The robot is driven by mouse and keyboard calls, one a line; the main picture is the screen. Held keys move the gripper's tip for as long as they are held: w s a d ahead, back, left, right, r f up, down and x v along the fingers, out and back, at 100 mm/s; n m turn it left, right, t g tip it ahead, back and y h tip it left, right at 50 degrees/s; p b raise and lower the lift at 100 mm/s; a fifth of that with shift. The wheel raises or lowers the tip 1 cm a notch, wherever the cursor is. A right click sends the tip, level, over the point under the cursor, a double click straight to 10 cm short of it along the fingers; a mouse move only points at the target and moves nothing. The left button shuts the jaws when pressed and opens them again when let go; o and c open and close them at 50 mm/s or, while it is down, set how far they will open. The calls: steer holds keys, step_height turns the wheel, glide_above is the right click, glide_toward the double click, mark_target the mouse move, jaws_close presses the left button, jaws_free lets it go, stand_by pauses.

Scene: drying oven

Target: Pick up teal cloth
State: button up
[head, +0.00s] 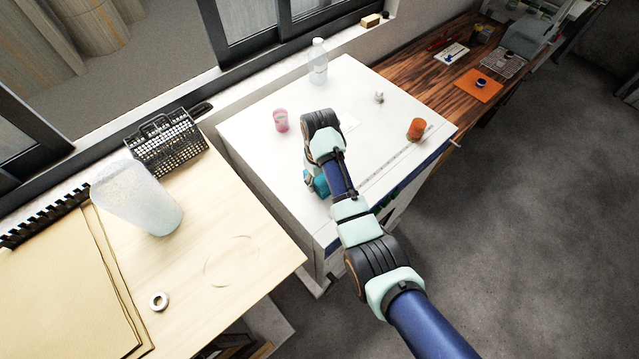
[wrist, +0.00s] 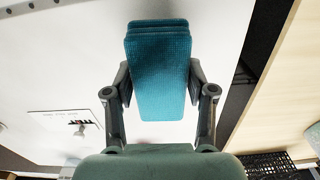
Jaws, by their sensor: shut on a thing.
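The teal cloth (wrist: 160,70) is a folded, textured stack in the middle of the wrist view. My gripper (wrist: 158,84) is shut on it, with one finger pressed against each long side. In the head view a small part of the teal cloth (head: 321,187) shows beside my arm, over the front left part of the white top (head: 262,145). My arm hides most of the gripper and cloth there. I cannot tell whether the cloth touches the white top or is held just above it.
On the white top stand a clear bottle (head: 318,62), a pink cup (head: 281,120), an orange-brown jar (head: 416,129) and a small grey item (head: 379,97).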

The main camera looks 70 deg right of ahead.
step_height(320, 180, up, 16)
steer(key=p, duration=0.9)
steer(key=shift+r+p, duration=0.15)
steer(key=shift+p, duration=0.25)
